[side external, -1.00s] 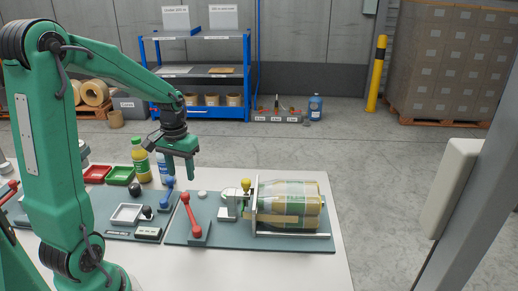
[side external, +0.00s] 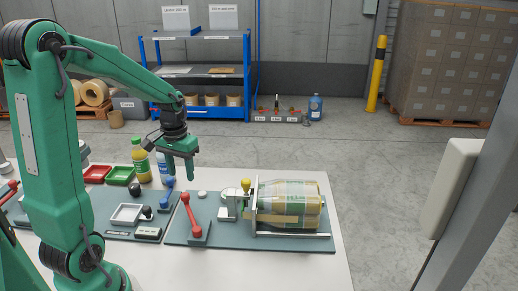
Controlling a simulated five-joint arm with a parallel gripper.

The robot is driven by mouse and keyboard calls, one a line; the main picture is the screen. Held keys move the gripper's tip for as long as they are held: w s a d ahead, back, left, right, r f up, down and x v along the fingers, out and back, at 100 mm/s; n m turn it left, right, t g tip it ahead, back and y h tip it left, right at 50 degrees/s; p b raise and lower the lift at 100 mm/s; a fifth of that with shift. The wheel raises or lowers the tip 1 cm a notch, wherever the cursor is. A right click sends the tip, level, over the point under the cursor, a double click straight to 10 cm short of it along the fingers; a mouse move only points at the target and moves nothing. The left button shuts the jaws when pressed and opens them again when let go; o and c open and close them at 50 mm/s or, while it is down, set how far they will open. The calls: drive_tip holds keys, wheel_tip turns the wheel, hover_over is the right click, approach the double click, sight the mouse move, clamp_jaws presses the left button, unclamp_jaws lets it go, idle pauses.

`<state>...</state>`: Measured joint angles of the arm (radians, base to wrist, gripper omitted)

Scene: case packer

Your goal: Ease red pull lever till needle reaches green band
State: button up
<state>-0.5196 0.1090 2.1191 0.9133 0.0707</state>
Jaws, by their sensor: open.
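The red pull lever (side external: 190,214) stands on the dark board on the table, leaning up and to the left, with a red ball at its top end. My gripper (side external: 181,172) hangs open and empty above and behind the lever, apart from it, fingers pointing down. A small gauge-like fitting (side external: 229,205) sits right of the lever, beside a yellow knob (side external: 246,184). I cannot make out a needle or a green band at this size.
A clamped pack of bottles (side external: 290,203) lies right of the lever. A blue lever (side external: 169,186), a white tray (side external: 127,214), red (side external: 97,174) and green (side external: 120,175) bins and a yellow-green bottle (side external: 140,160) stand to the left. The table's front right is clear.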

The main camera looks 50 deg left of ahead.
sight(185, 194)
drive_tip(key=m, duration=1.7)
drive_tip(key=shift+f, duration=0.1)
drive_tip(key=shift+f, duration=3.85)
clamp_jaws()
